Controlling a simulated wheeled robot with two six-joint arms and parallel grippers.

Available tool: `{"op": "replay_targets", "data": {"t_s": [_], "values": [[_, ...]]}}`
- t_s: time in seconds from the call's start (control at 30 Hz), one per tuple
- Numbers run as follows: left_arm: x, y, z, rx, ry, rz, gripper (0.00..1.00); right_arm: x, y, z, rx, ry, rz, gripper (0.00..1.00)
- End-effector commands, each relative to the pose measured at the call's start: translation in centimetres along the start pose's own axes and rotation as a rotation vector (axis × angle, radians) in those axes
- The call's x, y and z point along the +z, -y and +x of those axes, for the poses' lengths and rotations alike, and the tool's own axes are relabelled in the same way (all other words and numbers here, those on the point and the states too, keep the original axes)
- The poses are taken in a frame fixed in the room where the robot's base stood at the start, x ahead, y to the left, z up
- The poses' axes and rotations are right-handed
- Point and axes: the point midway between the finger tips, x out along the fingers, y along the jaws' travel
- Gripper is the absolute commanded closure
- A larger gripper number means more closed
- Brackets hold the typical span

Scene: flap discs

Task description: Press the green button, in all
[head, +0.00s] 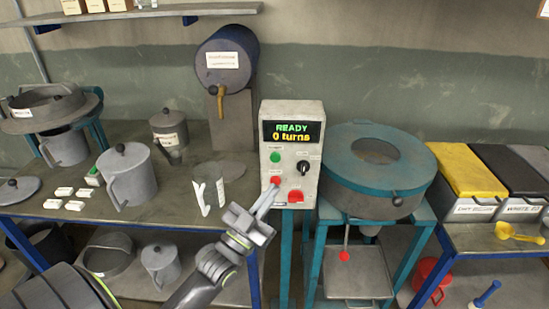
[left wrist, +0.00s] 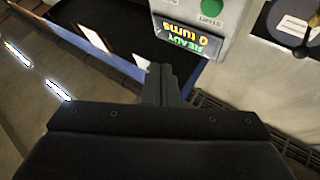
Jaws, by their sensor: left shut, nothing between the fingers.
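The green button (head: 275,157) sits on the upper left of the grey control box (head: 288,225), under a display (head: 291,132) reading "READY 0 turns". It also shows at the top of the left wrist view (left wrist: 211,8). My left gripper (head: 271,189) is shut and empty. In the head view its fingertips are below the green button, over the box's lower left by a red button (head: 275,180). I cannot tell whether they touch the box. In the left wrist view the shut fingers (left wrist: 160,72) appear apart from the green button. My right gripper is not in view.
The box also has a black knob (head: 303,166) and a red switch (head: 295,196). A teal round machine (head: 340,170) stands close on its right.

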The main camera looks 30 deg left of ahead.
Motion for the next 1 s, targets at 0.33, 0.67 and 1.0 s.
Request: {"op": "replay_targets", "data": {"t_s": [0.33, 0.67, 1.0], "values": [[0.7, 0.6, 1.0, 0.002, 0.001, 0.001, 1.00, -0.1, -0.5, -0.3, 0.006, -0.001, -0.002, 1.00], [3.1, 3.0, 4.2, 0.001, 0.001, 0.002, 1.00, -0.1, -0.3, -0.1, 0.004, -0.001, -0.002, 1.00], [4.5, 4.4, 6.0, 0.000, 0.001, 0.001, 1.00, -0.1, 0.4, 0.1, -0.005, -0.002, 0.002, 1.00]]}}
